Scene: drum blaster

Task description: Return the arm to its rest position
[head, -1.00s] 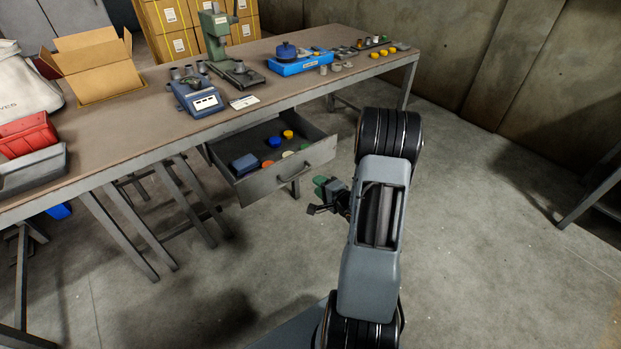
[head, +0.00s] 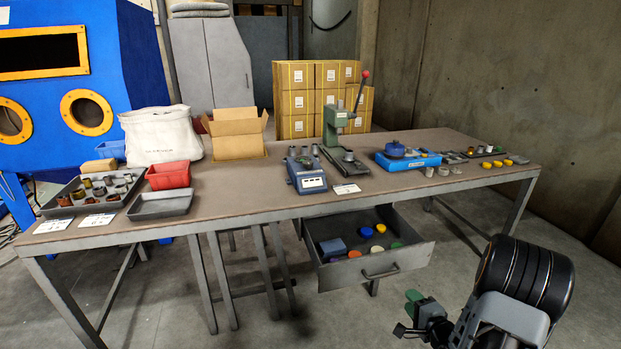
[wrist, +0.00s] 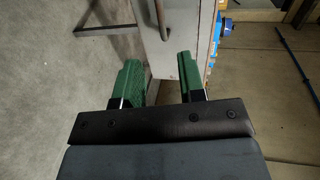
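My arm shows at the lower right of the head view, bent, in front of the workbench and clear of it. My gripper (head: 413,303), with green fingers, is at the arm's end, to the right of and below the open drawer's front. In the wrist view my gripper (wrist: 158,70) has its two green fingers spread apart with nothing held between them. The grey drawer front (wrist: 176,38) with its handle shows beyond the fingers. Much of the arm is cut off by the head view's lower edge.
The workbench (head: 240,200) spans the head view. Its drawer (head: 375,268) stands pulled out, holding several coloured caps and a blue block. A green press (head: 335,125), a blue scale (head: 306,175) and trays stand on top. Floor to the right is open.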

